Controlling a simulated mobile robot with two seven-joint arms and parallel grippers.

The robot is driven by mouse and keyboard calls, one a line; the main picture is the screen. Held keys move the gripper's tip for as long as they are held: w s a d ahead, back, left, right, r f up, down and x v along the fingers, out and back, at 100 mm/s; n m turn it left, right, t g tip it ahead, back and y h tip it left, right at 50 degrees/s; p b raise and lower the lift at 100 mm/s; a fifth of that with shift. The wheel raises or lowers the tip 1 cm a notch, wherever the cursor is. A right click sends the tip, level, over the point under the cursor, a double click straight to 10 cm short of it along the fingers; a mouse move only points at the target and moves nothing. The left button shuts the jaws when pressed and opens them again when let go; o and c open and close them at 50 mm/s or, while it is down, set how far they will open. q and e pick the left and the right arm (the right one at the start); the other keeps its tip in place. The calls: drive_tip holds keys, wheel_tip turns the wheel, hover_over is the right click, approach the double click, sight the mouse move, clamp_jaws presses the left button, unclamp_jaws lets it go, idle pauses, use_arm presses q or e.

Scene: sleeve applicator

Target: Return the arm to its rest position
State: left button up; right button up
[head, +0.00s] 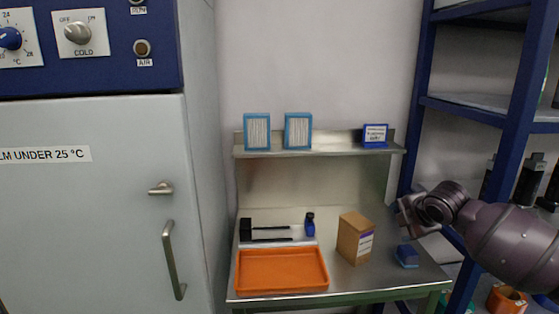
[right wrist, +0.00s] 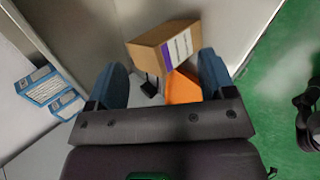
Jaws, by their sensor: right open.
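My right arm comes in from the right in the head view. Its gripper (head: 412,215) hangs over the right end of the steel bench, to the right of a brown carton and apart from it. In the right wrist view the gripper (right wrist: 162,72) shows two blue fingers spread apart, with nothing held between them. The carton (head: 355,238) stands on the bench with a white and purple label; it also shows beyond the fingertips in the right wrist view (right wrist: 160,47). My left gripper is out of view.
An orange tray (head: 282,271) lies at the bench front, with black tools (head: 270,239) and a small blue bottle (head: 309,224) behind it. A small blue object (head: 407,256) lies below the gripper. Blue shelving (head: 424,140) stands right; a grey cabinet (head: 90,210) stands left.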

drive_tip(key=s+a+f+m+t+y, duration=0.3)
drive_tip(key=s+a+f+m+t, duration=0.2)
drive_tip(key=s+a+f+m, duration=0.45)
drive_tip(key=s+d+f+m+h, duration=0.1)
drive_tip(key=s+d+f+m, duration=0.1)
drive_tip(key=s+f, duration=0.5)
drive_tip(key=s+d+f+m+g+h, duration=0.1)
drive_tip(key=s+f+m, duration=0.4)
drive_tip(key=s, duration=0.7)
drive_tip(key=s+d+f+m+g+h, duration=0.1)
drive_tip(key=s+d+f+m+h, duration=0.1)
drive_tip(key=s+f, duration=0.7)
drive_tip(key=shift+s+d+m+h, duration=0.3)
drive_tip(key=shift+s+d+m, duration=0.15)
drive_tip(key=shift+s+m, duration=0.45)
drive_tip(key=shift+w, duration=0.15)
drive_tip(key=shift+c, duration=0.3)
